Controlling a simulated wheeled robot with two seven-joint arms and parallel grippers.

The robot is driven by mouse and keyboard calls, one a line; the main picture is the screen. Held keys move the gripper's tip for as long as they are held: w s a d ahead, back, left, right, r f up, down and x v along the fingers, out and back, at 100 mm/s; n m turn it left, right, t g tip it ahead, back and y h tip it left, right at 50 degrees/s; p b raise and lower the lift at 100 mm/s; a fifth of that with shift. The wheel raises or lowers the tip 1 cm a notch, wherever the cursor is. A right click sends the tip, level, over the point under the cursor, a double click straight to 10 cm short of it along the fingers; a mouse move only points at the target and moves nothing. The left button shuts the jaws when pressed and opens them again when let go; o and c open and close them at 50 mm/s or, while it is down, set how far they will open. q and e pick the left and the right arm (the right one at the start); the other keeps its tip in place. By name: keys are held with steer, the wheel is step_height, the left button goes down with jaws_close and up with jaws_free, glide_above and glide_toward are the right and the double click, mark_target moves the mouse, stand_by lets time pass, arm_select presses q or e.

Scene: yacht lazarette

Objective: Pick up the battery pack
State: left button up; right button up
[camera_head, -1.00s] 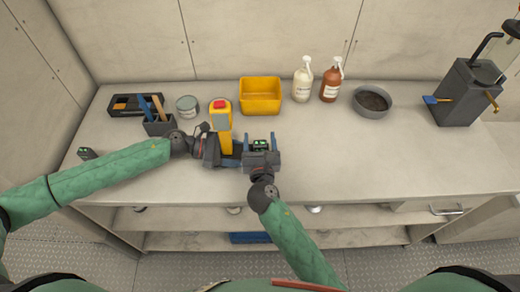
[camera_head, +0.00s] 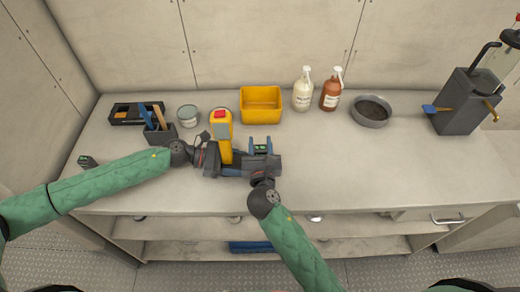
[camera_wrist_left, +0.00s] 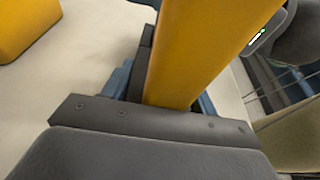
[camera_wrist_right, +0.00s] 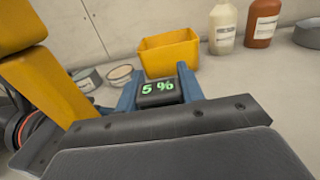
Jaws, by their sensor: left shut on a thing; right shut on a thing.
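A dark battery pack (camera_head: 260,148) with a green display sits between the blue fingers of my right gripper (camera_head: 260,147). In the right wrist view the battery pack (camera_wrist_right: 158,90) reads "5 %" and its lower part is hidden by the gripper. My left gripper (camera_head: 228,168) is shut on an upright yellow device (camera_head: 222,130) with a red top, just left of the right gripper. The yellow device fills much of the left wrist view (camera_wrist_left: 200,50). A second small dark block with a green display (camera_head: 87,161) lies at the bench's left end.
A yellow bin (camera_head: 261,118), a white bottle (camera_head: 302,97), a brown bottle (camera_head: 330,97) and a grey bowl (camera_head: 371,112) stand behind the grippers. A tin (camera_head: 188,116) and a tool holder (camera_head: 160,135) stand left. The bench's right front (camera_head: 380,165) is clear.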

step_height(320, 180, up, 16)
steer(key=shift+f, duration=0.15)
stand_by(0.3)
arm_select(q)
steer(key=o, duration=1.3)
steer(key=shift+c, duration=0.2)
steer(key=v, duration=1.2)
